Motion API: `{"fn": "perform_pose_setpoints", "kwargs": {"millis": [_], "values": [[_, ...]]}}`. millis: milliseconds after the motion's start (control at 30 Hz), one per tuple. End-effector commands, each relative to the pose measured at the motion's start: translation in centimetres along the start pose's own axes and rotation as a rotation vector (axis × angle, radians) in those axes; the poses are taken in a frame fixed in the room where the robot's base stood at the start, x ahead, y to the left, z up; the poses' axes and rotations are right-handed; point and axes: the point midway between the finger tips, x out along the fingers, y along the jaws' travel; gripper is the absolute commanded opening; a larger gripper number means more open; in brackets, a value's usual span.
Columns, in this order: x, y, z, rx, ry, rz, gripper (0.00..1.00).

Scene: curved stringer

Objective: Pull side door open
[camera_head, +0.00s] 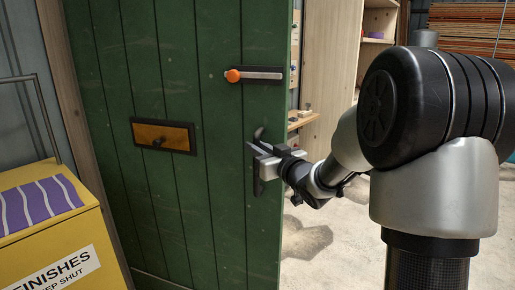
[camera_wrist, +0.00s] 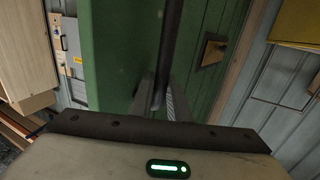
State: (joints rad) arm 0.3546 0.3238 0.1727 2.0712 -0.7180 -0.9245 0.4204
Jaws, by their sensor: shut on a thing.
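The green plank side door (camera_head: 160,80) stands partly open, and a room shows past its right edge. It also shows in the wrist view (camera_wrist: 120,60). A dark upright pull handle (camera_head: 258,186) is near the door's right edge. My gripper (camera_head: 257,150) is shut on the handle around its middle. In the wrist view the handle (camera_wrist: 171,40) runs down between my two fingers (camera_wrist: 160,104). The exact finger contact is partly hidden. An orange-knobbed latch bar (camera_head: 252,75) sits above the handle. A brass-coloured plate (camera_head: 163,136) is at the door's middle left.
A yellow cabinet (camera_head: 45,240) labelled "FINISHES", with a striped purple cloth (camera_head: 38,203) on top, stands at the left near the door. Wooden shelving (camera_head: 332,70) and stacked boards (camera_head: 472,30) are in the room beyond. The pale floor (camera_head: 325,245) right of the door is clear.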

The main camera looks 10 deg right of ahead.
Motion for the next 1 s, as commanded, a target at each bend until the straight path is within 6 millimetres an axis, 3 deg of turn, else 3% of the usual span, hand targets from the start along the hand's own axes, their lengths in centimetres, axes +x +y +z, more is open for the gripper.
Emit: {"fn": "perform_pose_setpoints", "kwargs": {"millis": [167,200,300,667,767,1000], "values": [[0.2,-0.6,-0.2,-0.002,0.005,-0.012,0.0],[0.2,-0.6,-0.2,-0.002,0.004,-0.012,0.22],[0.2,-0.5,-0.1,-0.001,0.004,-0.01,0.34],[-0.5,-0.1,-0.1,-0.001,0.001,-0.002,0.34],[-1.8,0.0,-0.2,-0.001,0.002,-0.001,0.34],[-7.4,0.0,-0.3,-0.001,0.0,0.0,0.34]]}}
